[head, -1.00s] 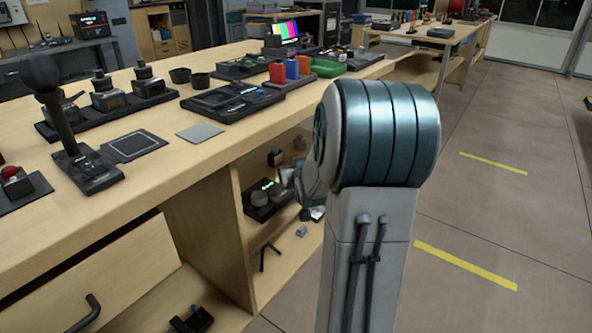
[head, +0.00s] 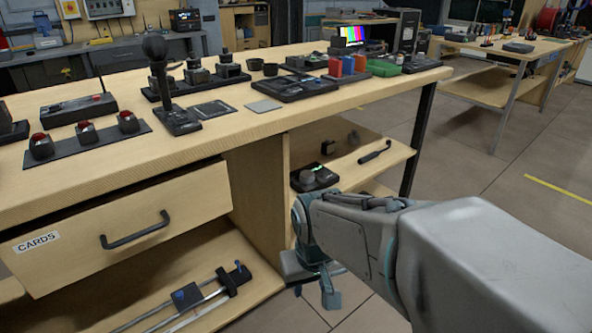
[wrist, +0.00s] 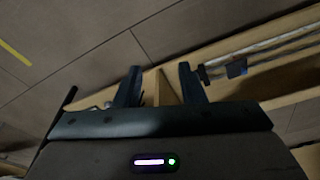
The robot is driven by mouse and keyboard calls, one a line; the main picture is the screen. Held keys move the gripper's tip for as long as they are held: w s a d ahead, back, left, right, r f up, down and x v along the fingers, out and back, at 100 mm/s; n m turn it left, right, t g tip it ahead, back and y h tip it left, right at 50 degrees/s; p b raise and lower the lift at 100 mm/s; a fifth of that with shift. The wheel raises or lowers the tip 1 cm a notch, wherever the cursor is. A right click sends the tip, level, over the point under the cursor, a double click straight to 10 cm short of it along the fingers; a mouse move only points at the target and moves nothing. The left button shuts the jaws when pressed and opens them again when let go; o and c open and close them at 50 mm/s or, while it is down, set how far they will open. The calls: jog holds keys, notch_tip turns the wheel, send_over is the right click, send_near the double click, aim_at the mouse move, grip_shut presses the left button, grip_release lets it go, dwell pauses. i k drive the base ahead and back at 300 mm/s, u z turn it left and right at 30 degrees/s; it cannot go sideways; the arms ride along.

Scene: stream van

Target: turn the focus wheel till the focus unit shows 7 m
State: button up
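The focus unit (head: 316,185) is a small black box on the upper open shelf under the bench. It carries a grey round wheel (head: 307,176) and a small lit green display. The reading is too small to make out. My gripper (head: 315,290) is low in front of the shelves, below and apart from the focus unit, and my arm reaches in from the right. In the wrist view my gripper (wrist: 160,72) has its two dark fingers spread with nothing between them. I cannot make out the focus unit in the wrist view.
A small black block (head: 328,147) and a dark handled tool (head: 375,152) lie on the same shelf. The bench top (head: 200,145) overhangs it. A drawer marked CARDS (head: 110,230) is at left, with a railed rig (head: 190,300) below. Floor is free at right.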

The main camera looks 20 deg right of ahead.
aim_at(306, 176)
jog(key=z, duration=0.5)
jog(key=k, duration=1.3)
jog(key=u, duration=0.15)
jog(key=i, duration=1.8)
jog(key=z, duration=0.7)
